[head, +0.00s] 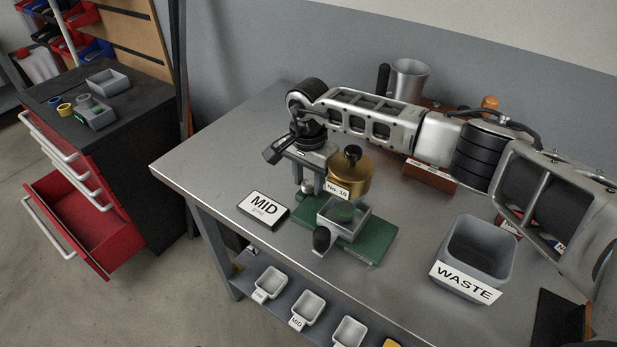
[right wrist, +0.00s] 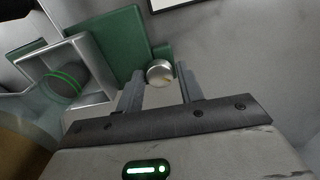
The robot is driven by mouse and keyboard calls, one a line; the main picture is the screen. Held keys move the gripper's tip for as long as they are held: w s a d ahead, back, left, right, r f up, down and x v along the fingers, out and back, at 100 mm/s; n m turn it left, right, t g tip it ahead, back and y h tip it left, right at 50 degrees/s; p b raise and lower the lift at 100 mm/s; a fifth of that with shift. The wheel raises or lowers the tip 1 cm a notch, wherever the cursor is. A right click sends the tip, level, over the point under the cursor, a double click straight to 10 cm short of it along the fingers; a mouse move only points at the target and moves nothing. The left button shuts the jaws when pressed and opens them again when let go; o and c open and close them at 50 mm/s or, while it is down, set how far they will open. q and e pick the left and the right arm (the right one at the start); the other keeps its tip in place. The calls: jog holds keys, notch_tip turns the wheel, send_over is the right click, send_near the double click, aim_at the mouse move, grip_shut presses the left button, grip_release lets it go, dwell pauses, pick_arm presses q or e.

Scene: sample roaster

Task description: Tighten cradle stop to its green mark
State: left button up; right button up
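In the right wrist view the grey tray (right wrist: 108,68) holds a dark round piece with bright green rings (right wrist: 62,88). A small silver round knob (right wrist: 160,72), apparently the cradle stop, sits at the green base's edge; it also shows in the head view (head: 307,187). My right gripper (right wrist: 160,74) points down over this knob. Its fingers are apart, one on each side, with narrow gaps visible. The green mark cannot be clearly told. My left gripper is out of view.
A MID sign (head: 264,209) lies to the left. A grey WASTE bin (head: 477,255) stands at right. The table's left side is clear. A red drawer (head: 75,222) hangs open further left.

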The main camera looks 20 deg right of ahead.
jog(key=c, duration=0.5)
jog(key=shift+c, duration=0.2)
